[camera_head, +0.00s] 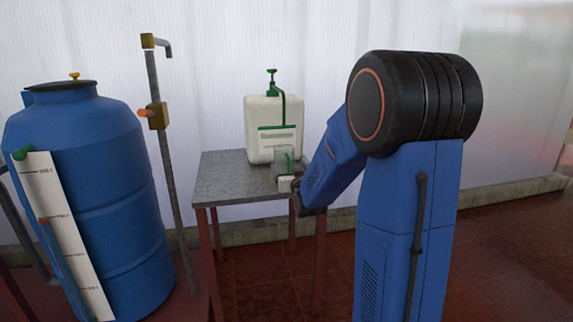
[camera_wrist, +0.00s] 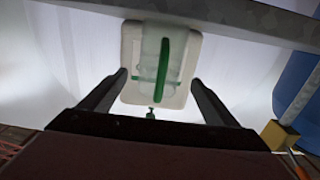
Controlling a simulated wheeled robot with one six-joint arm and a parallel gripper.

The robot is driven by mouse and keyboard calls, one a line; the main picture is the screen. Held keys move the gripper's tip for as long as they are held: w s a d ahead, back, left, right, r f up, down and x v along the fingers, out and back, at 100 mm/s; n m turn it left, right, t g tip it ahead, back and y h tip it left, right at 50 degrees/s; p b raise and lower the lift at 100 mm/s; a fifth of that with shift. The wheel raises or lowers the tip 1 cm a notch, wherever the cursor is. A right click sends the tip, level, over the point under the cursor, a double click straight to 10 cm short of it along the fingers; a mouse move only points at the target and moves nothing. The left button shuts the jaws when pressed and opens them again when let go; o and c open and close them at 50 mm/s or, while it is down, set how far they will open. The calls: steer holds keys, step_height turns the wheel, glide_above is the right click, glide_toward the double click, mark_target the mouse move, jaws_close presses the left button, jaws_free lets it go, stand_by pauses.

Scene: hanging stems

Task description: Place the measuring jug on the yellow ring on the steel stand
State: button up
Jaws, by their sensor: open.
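The measuring jug (camera_head: 283,158) is clear with a green handle. In the head view it shows in front of the white container, near the right side of the steel stand (camera_head: 228,180). In the wrist view the jug (camera_wrist: 149,62) lies between the fingers of my gripper (camera_wrist: 159,77), with a visible gap on each side. My gripper is open. In the head view my arm hides most of it. A small yellowish patch shows by the jug's base, but I cannot tell whether it is the yellow ring.
A white container (camera_head: 260,135) with a green pump stands behind the jug; it also shows in the wrist view (camera_wrist: 185,95). A blue barrel (camera_head: 105,190) and a grey pipe (camera_head: 165,150) stand to the left. The stand's left part is clear.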

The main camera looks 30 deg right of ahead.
steer(key=shift+v, duration=2.15)
steer(key=s+a+f+n+g+y, duration=0.1)
steer(key=s+a+g+y, duration=0.15)
steer(key=s+a, duration=0.45)
steer(key=s+a+f+n+g+y, duration=0.1)
steer(key=s+a+g, duration=0.4)
steer(key=s, duration=0.5)
steer(key=s+a+f+g, duration=0.1)
steer(key=s+a, duration=0.1)
steer(key=s, duration=0.6)
steer(key=s+a+f+g+y, duration=0.1)
steer(key=s+a+f+g, duration=0.1)
steer(key=s, duration=0.5)
steer(key=s+a+f+n+g, duration=0.1)
steer(key=s+a+g, duration=0.1)
steer(key=s, duration=0.6)
steer(key=shift+s+a+f, duration=0.25)
steer(key=shift+s, duration=0.15)
